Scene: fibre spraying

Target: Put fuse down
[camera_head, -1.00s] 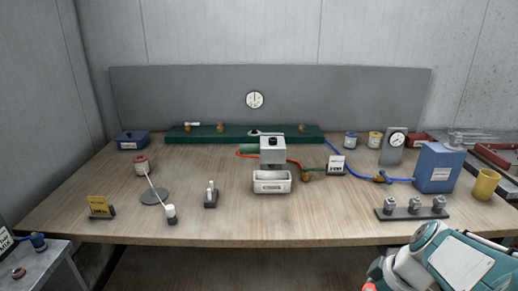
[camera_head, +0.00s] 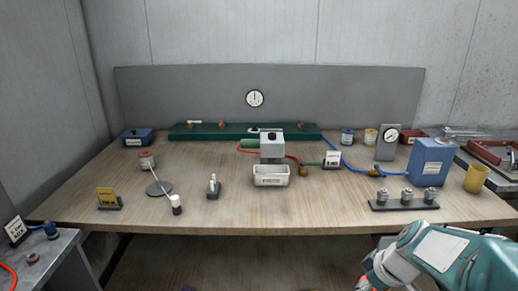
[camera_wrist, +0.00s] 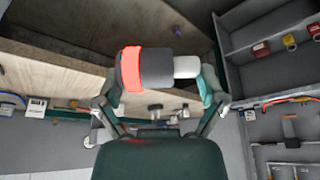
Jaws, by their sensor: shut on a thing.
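In the wrist view my gripper (camera_wrist: 163,84) is shut on a cylinder that I take to be the fuse (camera_wrist: 157,67). It has a dark grey body, a red band at its left end and a white stub at its right end. It lies crosswise between the two fingers, with the wooden table behind it. In the head view my arm shows at the lower right, in front of the table's front edge. The fuse cannot be made out clearly there.
The wooden table (camera_head: 300,212) carries a white box (camera_head: 271,181), a rack with several grey pieces (camera_head: 404,202), a blue container (camera_head: 430,162) and a yellow cup (camera_head: 476,179). Its front middle is clear. A grey side bench (camera_head: 45,262) stands at the lower left.

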